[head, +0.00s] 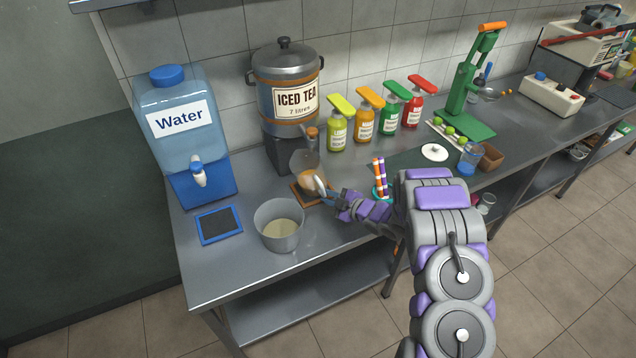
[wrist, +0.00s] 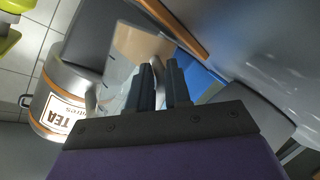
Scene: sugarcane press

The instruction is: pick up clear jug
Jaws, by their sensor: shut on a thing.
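The clear jug (head: 303,163) stands under the iced tea urn, at or just over a small brown-rimmed tray (head: 300,199), with tan liquid low in it. I cannot tell if its base touches the tray. My gripper (head: 324,188) reaches it from the right and is shut on its side, seemingly at the handle. In the wrist view the jug (wrist: 117,68) lies just past my dark fingers (wrist: 163,70). The fingers hide part of the handle.
The iced tea urn (head: 286,88) stands behind the jug. A metal pot (head: 279,236) is at the front left, with the water dispenser (head: 179,125) beyond. Several pump bottles (head: 363,116) and striped straws (head: 380,178) are to the right.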

